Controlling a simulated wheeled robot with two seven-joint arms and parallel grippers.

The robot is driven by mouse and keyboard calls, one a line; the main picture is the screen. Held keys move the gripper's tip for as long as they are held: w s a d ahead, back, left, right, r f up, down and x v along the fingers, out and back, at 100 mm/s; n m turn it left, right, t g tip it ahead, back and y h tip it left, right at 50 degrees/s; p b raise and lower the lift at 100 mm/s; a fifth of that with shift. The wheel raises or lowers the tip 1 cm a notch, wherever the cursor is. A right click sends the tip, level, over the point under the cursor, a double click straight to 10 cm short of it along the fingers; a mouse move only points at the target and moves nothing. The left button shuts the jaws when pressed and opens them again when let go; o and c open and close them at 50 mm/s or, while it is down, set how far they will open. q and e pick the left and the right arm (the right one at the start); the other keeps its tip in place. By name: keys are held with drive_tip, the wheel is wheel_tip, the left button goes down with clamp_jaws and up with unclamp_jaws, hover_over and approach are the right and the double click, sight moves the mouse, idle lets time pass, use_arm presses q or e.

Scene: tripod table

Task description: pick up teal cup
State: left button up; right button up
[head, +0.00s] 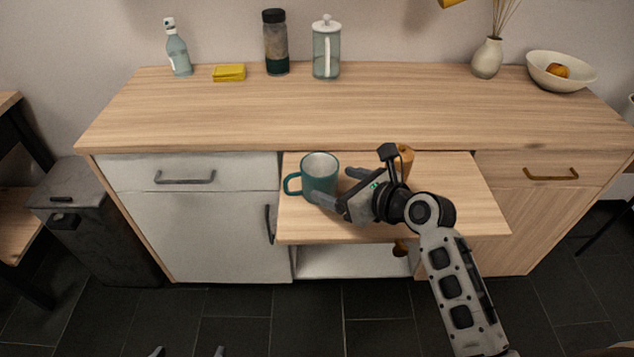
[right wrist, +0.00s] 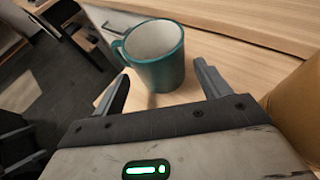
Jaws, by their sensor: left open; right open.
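The teal cup (head: 318,176) stands upright on the pulled-out wooden board (head: 440,215), its handle toward the left. It also shows in the right wrist view (right wrist: 157,58), just ahead of and roughly between the fingertips. My right gripper (head: 335,187) is open and empty at the cup's right front side. One finger overlaps the cup's lower part in the head view; I cannot tell whether it touches. My left gripper (head: 188,352) is open, with only its fingertips showing at the bottom edge, far from the cup.
A brown object (head: 405,158) stands on the board behind my right wrist. On the counter (head: 350,115) are a bottle (head: 179,54), yellow sponge (head: 229,72), dark jar (head: 275,45), glass press (head: 326,50), vase (head: 487,58) and bowl (head: 548,80). The counter's front is clear.

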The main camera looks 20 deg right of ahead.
sight(309, 172)
drive_tip(key=shift+r+x, duration=0.2)
drive_tip(key=shift+x, duration=1.3)
drive_tip(key=shift+r+x, duration=0.2)
drive_tip(key=shift+x, duration=1.25)
drive_tip(key=shift+w+a, duration=0.1)
drive_tip(key=shift+a, duration=0.1)
drive_tip(key=c, duration=0.9)
wheel_tip(309, 172, up, 10)
drive_tip(key=shift+r+p, duration=0.1)
drive_tip(key=shift+p, duration=0.75)
